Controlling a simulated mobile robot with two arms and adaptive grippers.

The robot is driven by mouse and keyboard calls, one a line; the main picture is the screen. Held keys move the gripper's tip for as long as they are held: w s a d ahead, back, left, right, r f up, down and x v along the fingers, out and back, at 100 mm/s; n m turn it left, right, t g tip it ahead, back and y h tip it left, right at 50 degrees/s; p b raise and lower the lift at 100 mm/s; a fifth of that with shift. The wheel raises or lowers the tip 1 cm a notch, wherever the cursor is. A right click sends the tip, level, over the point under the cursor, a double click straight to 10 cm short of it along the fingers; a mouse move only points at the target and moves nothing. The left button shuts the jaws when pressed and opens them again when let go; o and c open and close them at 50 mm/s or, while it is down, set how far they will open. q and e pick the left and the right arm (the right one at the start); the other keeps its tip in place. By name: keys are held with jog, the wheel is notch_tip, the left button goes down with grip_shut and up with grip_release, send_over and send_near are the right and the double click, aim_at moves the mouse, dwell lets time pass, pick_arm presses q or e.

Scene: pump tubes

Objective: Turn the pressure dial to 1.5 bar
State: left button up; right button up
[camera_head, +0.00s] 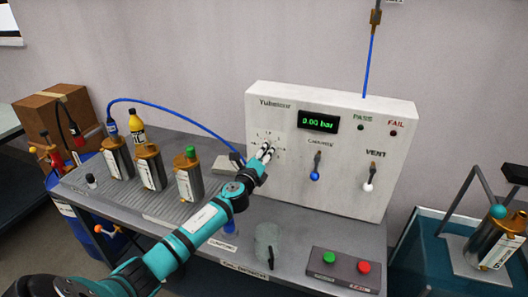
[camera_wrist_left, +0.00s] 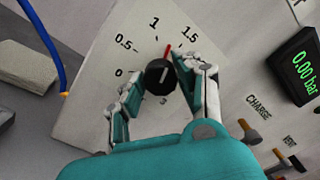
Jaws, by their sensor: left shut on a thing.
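The pressure dial is a black knob (camera_wrist_left: 160,75) with a red pointer on a white panel, marked 0, 0.5, 1, 1.5 and 3. In the left wrist view its pointer lies between the 1 and 1.5 marks. My left gripper (camera_wrist_left: 158,88) is shut on the knob, one finger on each side; its right finger overlaps the knob's edge. In the head view the left gripper (camera_head: 266,152) is at the left of the tester's face and hides the knob. The display (camera_head: 318,121) reads 0.00 bar. My right gripper is not in view.
Right of the dial are the CHARGE lever (camera_head: 316,166) with a blue tip and the VENT lever (camera_head: 369,177) with a white tip. A box with green and red buttons (camera_head: 345,268) sits in front. Several metal canisters (camera_head: 151,172) stand left. A blue hose (camera_head: 175,112) arches over them.

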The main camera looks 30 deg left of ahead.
pick_arm(q)
jog(key=shift+m+p, duration=0.4)
jog(key=shift+m, duration=1.5)
jog(key=o, duration=1.1)
jog(key=shift+o, duration=0.2)
jog(key=v, duration=1.2)
